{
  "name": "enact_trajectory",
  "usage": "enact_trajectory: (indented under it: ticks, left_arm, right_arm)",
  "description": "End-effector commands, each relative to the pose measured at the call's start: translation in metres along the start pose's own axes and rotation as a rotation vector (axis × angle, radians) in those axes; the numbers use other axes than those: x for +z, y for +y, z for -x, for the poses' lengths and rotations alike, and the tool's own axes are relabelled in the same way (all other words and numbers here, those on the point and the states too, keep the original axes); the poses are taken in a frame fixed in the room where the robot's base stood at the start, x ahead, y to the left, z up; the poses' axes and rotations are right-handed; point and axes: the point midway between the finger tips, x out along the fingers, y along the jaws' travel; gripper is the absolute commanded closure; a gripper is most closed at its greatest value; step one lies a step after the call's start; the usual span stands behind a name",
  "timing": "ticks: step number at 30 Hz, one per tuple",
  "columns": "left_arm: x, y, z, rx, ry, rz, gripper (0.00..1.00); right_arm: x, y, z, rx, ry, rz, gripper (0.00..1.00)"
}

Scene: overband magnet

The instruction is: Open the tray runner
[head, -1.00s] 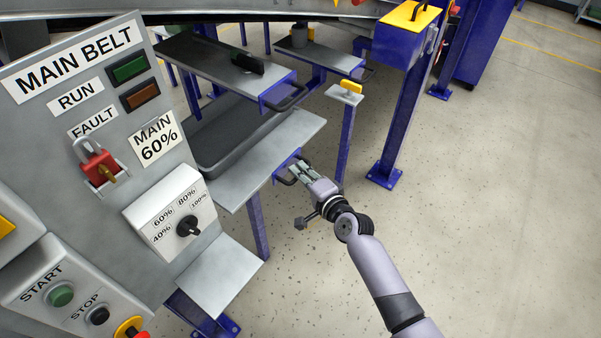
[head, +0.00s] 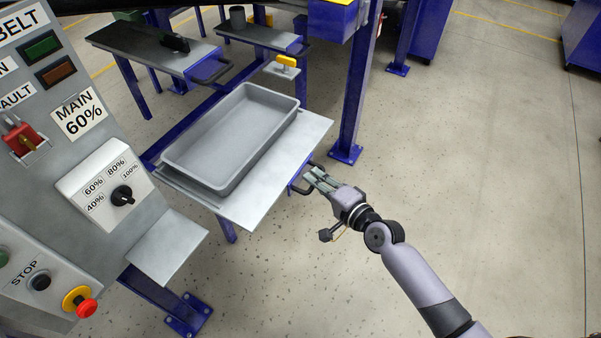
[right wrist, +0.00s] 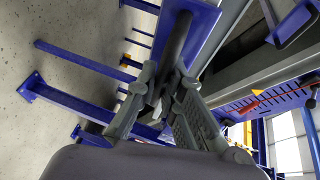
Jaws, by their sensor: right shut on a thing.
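The tray runner (head: 262,205) is a flat grey metal plate, pulled well out from the frame, with a grey rectangular tray (head: 282,108) resting on it. Its blue front bracket carries a dark bar handle (head: 297,187). My right gripper (head: 312,178) is at this handle, with its fingers closed around the bar. In the right wrist view the two fingers (right wrist: 165,95) pinch the dark handle (right wrist: 177,45). My left gripper is not in view.
A control panel (head: 90,155) with a speed knob and buttons stands at the left. Two more plates with handles, a long one (head: 150,48) and a smaller one (head: 262,36), lie behind. A blue post (head: 355,95) stands right of the runner. Open floor (head: 480,170) lies at the right.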

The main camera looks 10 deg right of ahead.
Motion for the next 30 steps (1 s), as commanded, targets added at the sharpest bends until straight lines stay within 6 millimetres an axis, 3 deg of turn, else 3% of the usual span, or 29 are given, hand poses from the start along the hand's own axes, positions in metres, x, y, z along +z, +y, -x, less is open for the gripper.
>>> enact_trajectory:
  ticks: [6,18,19,23,30]
  left_arm:
    - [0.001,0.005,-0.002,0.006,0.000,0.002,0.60]
    - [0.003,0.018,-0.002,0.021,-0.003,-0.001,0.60]
    - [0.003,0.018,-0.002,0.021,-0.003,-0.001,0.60]
    - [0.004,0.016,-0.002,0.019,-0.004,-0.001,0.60]
    - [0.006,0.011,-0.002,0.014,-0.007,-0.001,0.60]
  right_arm:
    - [-0.006,0.005,0.014,0.003,-0.001,-0.002,1.00]
    - [-0.006,0.005,0.016,0.002,0.000,-0.003,1.00]
    - [-0.006,0.005,0.016,0.002,0.000,-0.003,0.91]
    - [-0.006,0.005,0.016,0.002,0.000,-0.003,0.82]
    - [-0.006,0.004,0.016,0.001,0.000,-0.001,0.82]
